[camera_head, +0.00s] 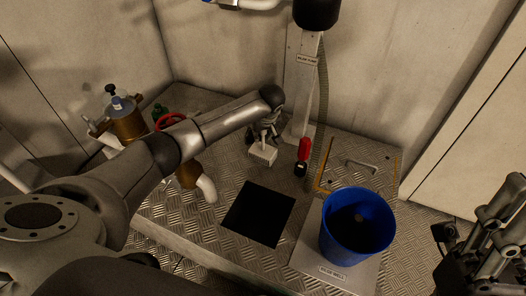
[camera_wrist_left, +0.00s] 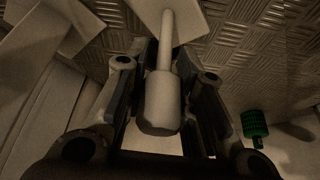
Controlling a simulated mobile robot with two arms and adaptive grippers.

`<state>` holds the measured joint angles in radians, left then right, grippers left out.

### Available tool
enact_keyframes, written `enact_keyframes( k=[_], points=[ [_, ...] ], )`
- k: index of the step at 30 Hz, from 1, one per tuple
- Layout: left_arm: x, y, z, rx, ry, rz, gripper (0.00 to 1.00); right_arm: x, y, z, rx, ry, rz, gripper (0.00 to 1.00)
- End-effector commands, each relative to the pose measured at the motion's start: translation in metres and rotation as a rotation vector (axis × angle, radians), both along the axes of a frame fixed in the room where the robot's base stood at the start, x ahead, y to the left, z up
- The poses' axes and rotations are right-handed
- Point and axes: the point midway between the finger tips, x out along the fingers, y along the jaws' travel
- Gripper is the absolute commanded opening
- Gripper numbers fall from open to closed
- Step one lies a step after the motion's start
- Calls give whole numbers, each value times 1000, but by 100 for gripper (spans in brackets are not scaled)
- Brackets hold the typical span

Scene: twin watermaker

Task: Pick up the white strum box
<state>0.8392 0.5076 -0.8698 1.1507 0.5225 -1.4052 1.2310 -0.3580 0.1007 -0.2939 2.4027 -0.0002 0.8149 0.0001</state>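The white strum box (camera_head: 263,155) is a small pale box below my left gripper (camera_head: 267,133), near the middle of the metal platform. In the left wrist view, a pale cylinder with a thin stem leads up to the pale box (camera_wrist_left: 178,14). The fingers of my left gripper (camera_wrist_left: 169,88) stand close on both sides of this cylinder. Whether they press on it cannot be told. Whether the box touches the platform is also unclear. My right gripper (camera_head: 470,245) is at the lower right edge, far from the box, and its finger opening is unclear.
A blue bucket (camera_head: 357,228) stands on a plate at the right. A dark square opening (camera_head: 258,213) lies in the platform (camera_head: 222,228). A post (camera_head: 302,90) with a hose and red-handled part (camera_head: 304,150) stands behind. A brass fitting (camera_head: 126,122) and red ring (camera_head: 171,120) are left.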

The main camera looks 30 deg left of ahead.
Motion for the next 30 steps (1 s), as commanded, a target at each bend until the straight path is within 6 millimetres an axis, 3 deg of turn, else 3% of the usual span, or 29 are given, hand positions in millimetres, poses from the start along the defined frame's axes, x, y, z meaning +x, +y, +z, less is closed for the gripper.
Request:
enact_keyframes(
  k=[5,23,30],
  points=[
    [0,0,0,0,0,0,0,0,0,0,0,1,0,40],
    [0,0,2,0,-1,0,0,1,0,1,-2,7,-1,40],
    [1,0,13,0,-2,1,0,20,4,-3,-33,104,-6,40]
  ],
)
